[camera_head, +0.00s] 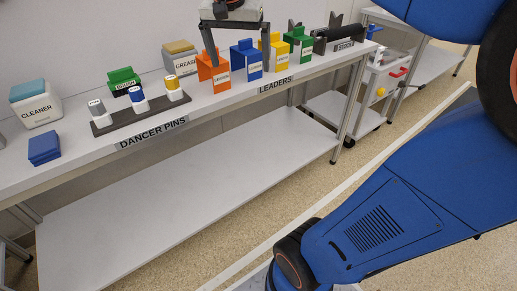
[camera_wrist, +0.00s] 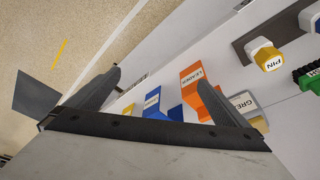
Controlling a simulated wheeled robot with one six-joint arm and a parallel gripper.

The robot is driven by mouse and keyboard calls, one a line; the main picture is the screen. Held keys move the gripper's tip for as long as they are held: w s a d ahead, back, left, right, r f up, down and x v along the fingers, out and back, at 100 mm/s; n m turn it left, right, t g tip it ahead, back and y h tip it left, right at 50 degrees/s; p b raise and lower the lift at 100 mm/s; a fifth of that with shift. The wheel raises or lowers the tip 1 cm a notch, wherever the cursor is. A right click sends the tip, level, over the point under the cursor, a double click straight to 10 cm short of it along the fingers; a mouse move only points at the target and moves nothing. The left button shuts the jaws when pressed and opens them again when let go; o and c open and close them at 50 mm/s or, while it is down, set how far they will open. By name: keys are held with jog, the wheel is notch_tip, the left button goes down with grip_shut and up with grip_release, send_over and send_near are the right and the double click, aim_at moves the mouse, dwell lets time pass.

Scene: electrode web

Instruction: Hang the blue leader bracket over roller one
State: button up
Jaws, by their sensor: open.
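The blue leader bracket (camera_head: 246,58) stands upright on the white shelf, between the orange and yellow brackets, above the LEADERS label. It also shows in the wrist view (camera_wrist: 152,101), between my finger outlines. My gripper (camera_head: 240,65) is open and empty, with its fingers pointing down in front of and above the bracket row. In the wrist view its two fingers (camera_wrist: 160,88) are spread wide. From these views I cannot tell whether it touches any bracket. No roller labelled as roller one can be made out.
An orange bracket (camera_head: 213,72), a yellow bracket (camera_head: 276,55) and a green bracket (camera_head: 299,45) stand close beside the blue one. Dancer pins (camera_head: 137,100), a cleaner box (camera_head: 36,106) and a grease box (camera_head: 181,56) are at left.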

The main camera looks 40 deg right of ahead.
jog(key=s+a+f+n+t+y, duration=0.1)
jog(key=s+a+f+n, duration=0.2)
jog(key=s+f, duration=0.5)
jog(key=s+a+f+n+t+y, duration=0.1)
jog(key=s+a+f+n, duration=0.1)
jog(key=s+f+n, duration=0.4)
notch_tip(320, 180, down, 5)
jog(key=s, duration=0.3)
jog(key=shift+a+r+n+t+y, duration=0.15)
jog(key=shift+a+n+t+y, duration=0.15)
jog(key=shift+a, duration=0.1)
